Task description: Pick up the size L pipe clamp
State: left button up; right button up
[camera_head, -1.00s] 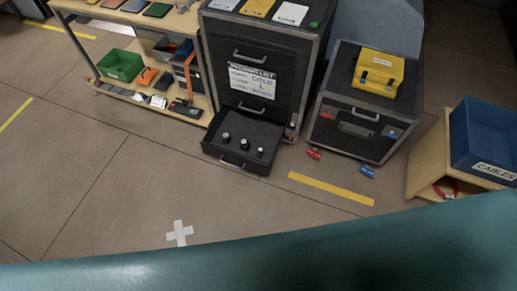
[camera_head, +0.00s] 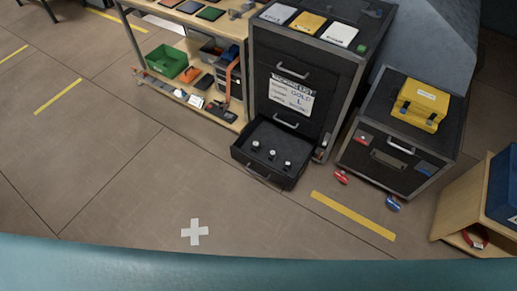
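The bottom drawer (camera_head: 270,153) of the black drawer cabinet (camera_head: 305,75) is pulled open. Three small dark clamp-like items with light parts lie in it in a slanting row: one at the left (camera_head: 255,145), one in the middle (camera_head: 271,155) and one at the right (camera_head: 287,165). They look alike at this distance; I cannot read a size on any of them. A paper sheet (camera_head: 292,93) on the cabinet front shows "PACKING LIST", "GOLD" and "L". Neither of my grippers is in view.
A wooden shelf unit (camera_head: 185,100) with a green bin (camera_head: 167,61) stands left of the cabinet. A black case (camera_head: 395,150) with a yellow box (camera_head: 420,104) stands right. Red (camera_head: 341,176) and blue (camera_head: 392,203) items lie near the case's foot. The floor before the drawer is clear.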

aim_at(256, 147)
jog(key=i+j+z, duration=0.3)
jog(key=i+j, duration=0.15)
jog(key=i, duration=0.35)
jog(key=i+j+z, duration=0.3)
jog(key=i+j, duration=0.35)
jog(key=i, duration=0.05)
